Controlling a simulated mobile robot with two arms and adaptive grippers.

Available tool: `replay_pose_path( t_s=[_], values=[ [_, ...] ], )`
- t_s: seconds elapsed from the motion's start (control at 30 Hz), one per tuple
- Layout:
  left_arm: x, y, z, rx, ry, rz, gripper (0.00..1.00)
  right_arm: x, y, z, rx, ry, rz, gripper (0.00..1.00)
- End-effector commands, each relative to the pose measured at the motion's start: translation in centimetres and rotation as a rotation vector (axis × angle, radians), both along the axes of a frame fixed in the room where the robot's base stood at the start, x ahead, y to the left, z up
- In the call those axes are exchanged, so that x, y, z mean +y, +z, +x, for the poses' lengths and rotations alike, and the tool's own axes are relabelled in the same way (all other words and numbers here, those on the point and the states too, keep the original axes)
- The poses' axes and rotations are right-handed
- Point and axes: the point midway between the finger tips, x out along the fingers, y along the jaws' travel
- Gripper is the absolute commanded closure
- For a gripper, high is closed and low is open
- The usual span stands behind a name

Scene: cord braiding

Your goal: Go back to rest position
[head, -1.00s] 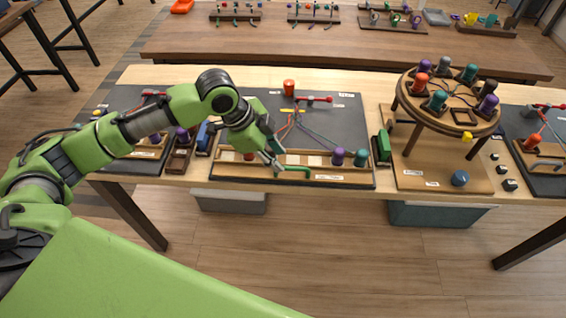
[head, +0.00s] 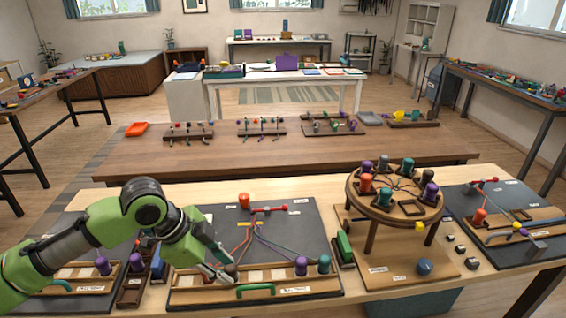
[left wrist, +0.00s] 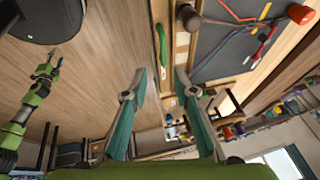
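My left gripper (head: 226,268) is over the front tray of the middle dark board (head: 300,222). In the left wrist view its two fingers (left wrist: 161,76) stand wide apart with nothing between them. A green handle (head: 256,290) is at the tray's front edge; it also shows in the left wrist view (left wrist: 162,45). Purple (head: 301,266) and teal (head: 324,264) bobbins stand at the tray's right end. An orange bobbin (head: 244,200) stands at the board's back, with coloured cords on the board. My right gripper (left wrist: 48,72) shows small in the left wrist view, over the floor; its finger opening is unclear.
A round wooden stand (head: 376,206) with several bobbins is right of the board. A green block (head: 345,246) sits between them. Another dark board (head: 500,205) is at the far right. A second table (head: 290,155) with small racks stands behind. Open floor shows in the left wrist view.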

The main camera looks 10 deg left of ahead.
Motion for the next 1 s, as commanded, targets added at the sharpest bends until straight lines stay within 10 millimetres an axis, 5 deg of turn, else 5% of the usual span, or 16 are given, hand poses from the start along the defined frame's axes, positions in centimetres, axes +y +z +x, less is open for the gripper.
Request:
replay_pose_path(
  t_s=[0.27, 0.53, 0.73, 1.0],
  values=[
    [-5.4, -5.1, -3.0, 0.014, 0.014, -0.041, 0.74, 0.0, 0.0, 0.0, 0.0, 0.0, 0.0, 0.6],
    [-10.1, -9.9, -7.7, 0.027, 0.229, -0.147, 0.74, 0.0, 0.0, 0.0, 0.0, 0.0, 0.0, 0.6],
    [-9.3, -12.7, -11.6, 0.072, 0.524, -0.194, 0.74, 0.0, 0.0, 0.0, 0.0, 0.0, 0.0, 0.6],
    [-4.8, -15.6, -17.3, 0.137, 0.892, -0.153, 0.74, 0.0, 0.0, 0.0, 0.0, 0.0, 0.001, 0.6]
  ],
)
